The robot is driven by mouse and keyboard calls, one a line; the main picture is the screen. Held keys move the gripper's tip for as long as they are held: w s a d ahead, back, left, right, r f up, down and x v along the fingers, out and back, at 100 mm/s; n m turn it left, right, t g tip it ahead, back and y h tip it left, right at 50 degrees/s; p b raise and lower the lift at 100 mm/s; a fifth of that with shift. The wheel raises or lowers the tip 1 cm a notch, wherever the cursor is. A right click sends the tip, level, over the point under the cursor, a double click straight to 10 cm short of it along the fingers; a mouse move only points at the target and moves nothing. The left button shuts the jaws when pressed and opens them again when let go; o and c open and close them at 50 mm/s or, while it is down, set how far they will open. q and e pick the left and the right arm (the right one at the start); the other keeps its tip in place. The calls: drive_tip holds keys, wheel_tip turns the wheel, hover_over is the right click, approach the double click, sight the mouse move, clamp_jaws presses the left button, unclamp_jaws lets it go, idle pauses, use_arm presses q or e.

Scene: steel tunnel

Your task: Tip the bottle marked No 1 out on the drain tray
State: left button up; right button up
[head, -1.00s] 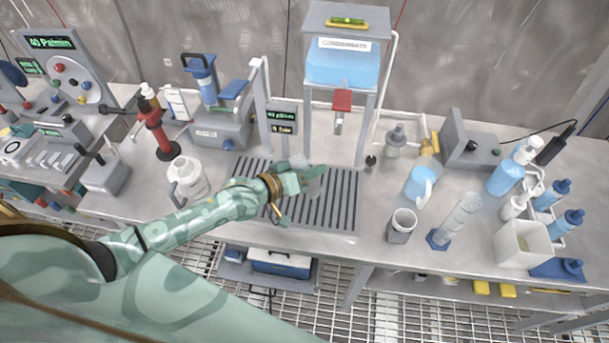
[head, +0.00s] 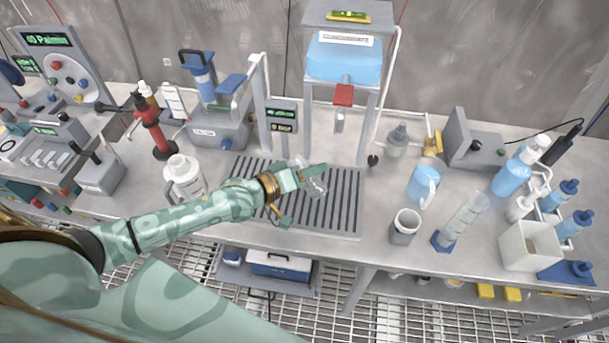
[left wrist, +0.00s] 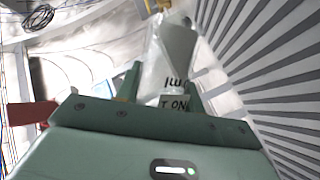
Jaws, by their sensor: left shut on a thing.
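My left gripper (head: 312,176) is shut on a clear bottle (head: 316,187), which it holds over the drain tray (head: 345,205), a dark slatted panel set in the bench. The bottle is tilted well over. In the left wrist view the bottle (left wrist: 172,60) sits between the two fingers (left wrist: 163,95), with black lettering only partly readable, so I cannot confirm the No 1 mark. The tray slats (left wrist: 265,70) fill the right of that view. I cannot tell whether liquid is in the bottle or leaving it. My right gripper is not in view.
A condensate tank (head: 345,62) with a red-handled tap (head: 343,95) stands behind the tray. A white jug (head: 184,177) is left of the tray. A grey cup (head: 404,227), a blue-filled jug (head: 422,187) and a measuring cylinder (head: 460,222) stand to the right.

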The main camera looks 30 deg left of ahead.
use_arm(q)
drive_tip(key=shift+f+n+b, duration=0.35)
drive_tip(key=shift+n+b, duration=0.05)
drive_tip(key=shift+b, duration=0.2)
drive_tip(key=shift+n+h+b, duration=0.3)
drive_tip(key=shift+b, duration=0.05)
drive_tip(key=shift+r, duration=0.1)
drive_tip(key=shift+f+n+b, duration=0.35)
drive_tip(key=shift+n+b, duration=0.05)
drive_tip(key=shift+b, duration=0.4)
drive_tip(key=shift+f+n+h+b, duration=0.2)
drive_tip(key=shift+n+h+b, duration=0.2)
drive_tip(key=shift+b, duration=0.4)
drive_tip(key=shift+r, duration=0.1)
